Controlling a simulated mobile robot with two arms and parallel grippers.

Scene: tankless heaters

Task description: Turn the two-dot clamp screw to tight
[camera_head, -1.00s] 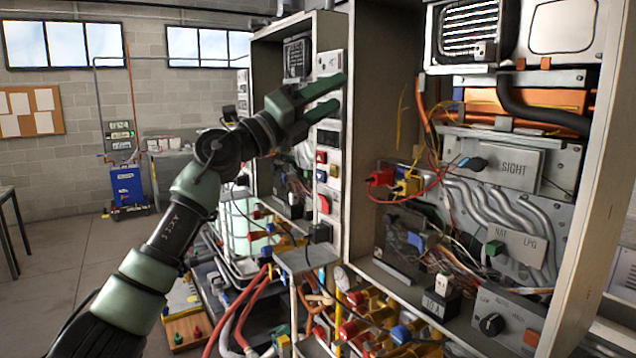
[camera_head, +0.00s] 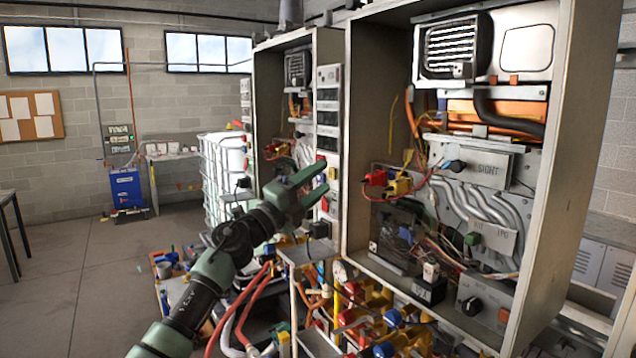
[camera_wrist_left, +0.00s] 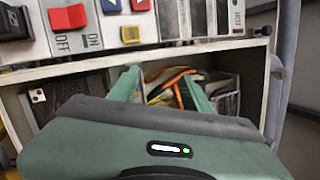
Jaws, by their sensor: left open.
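My left gripper (camera_head: 322,177) is open and empty in the head view, in front of the switch strip between the two heater cabinets. In the left wrist view its two green fingers (camera_wrist_left: 160,88) point at a box opening with orange and yellow wires. A small pale tag with two dark dots (camera_wrist_left: 38,95) shows at the left of that opening, apart from the fingers. A small pale two-dot mark (camera_head: 373,246) also shows low in the right cabinet. I cannot tell a clamp screw or its setting at either mark. My right gripper is not in view.
The right cabinet (camera_head: 570,150) holds wires, grey hoses, a SIGHT plate (camera_head: 485,167) and a dark knob (camera_head: 471,306). Its side wall stands right of my gripper. Red hoses (camera_head: 250,305) and valves (camera_head: 375,300) crowd below. The floor (camera_head: 70,270) at left is clear.

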